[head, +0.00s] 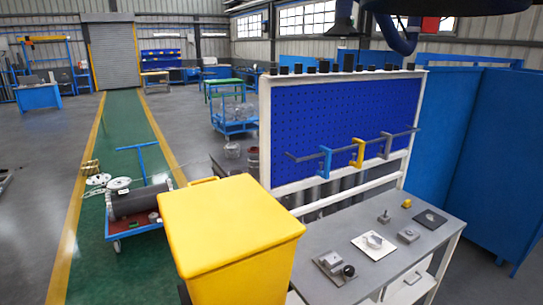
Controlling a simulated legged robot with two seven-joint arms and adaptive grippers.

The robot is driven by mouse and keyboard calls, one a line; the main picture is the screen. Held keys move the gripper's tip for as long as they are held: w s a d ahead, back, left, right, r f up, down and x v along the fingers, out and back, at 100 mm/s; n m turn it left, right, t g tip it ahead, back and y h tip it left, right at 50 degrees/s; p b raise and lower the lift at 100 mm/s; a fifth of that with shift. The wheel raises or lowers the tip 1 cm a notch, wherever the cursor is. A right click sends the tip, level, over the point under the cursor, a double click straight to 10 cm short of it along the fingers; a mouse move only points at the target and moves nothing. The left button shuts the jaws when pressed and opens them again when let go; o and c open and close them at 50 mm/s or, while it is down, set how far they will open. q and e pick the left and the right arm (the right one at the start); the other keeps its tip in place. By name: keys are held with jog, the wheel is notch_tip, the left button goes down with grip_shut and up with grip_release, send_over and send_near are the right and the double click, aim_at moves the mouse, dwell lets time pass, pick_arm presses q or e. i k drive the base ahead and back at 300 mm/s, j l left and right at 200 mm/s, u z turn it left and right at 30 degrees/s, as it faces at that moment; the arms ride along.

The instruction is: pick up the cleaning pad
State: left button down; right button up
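No gripper of mine shows in the head view. Several small things lie on the grey workbench (340,232) at the lower right, and I cannot tell for sure which is the cleaning pad. A flat dark grey pad-like piece (431,220) lies near the bench's right end. A white flat sheet (364,248) lies mid-bench with a metal flanged part (375,240) on it.
A yellow bin (232,220) stands against the bench's left side. On the bench are a grey block (408,235), a small yellow piece (407,203) and a black round knob (348,271). A blue pegboard (330,125) rises behind. Green floor lane (123,120) is at left.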

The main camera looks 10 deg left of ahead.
aim_at(133, 224)
jog(key=j+u, duration=0.15)
jog(key=j, duration=0.55)
jog(key=j+u, duration=0.1)
jog(key=j, duration=0.65)
jog(key=i+j+u, duration=0.15)
jog(key=j, duration=0.55)
jog(key=j+u, duration=0.15)
jog(key=j, duration=0.55)
jog(key=i+j+u, duration=0.1)
jog(key=i+j, duration=0.3)
jog(key=i+j+u, duration=0.1)
jog(key=i+j, duration=0.25)
jog(key=i, duration=0.2)
jog(key=i+j+u, duration=0.1)
jog(key=i+j, duration=0.2)
jog(key=i, duration=0.2)
jog(key=i+j+u, duration=0.1)
jog(key=i+j, duration=0.2)
jog(key=i, duration=0.2)
jog(key=i+j, duration=0.1)
jog(key=i, duration=0.3)
jog(key=i+l+z, duration=0.15)
jog(key=i, duration=0.65)
jog(key=j, duration=0.05)
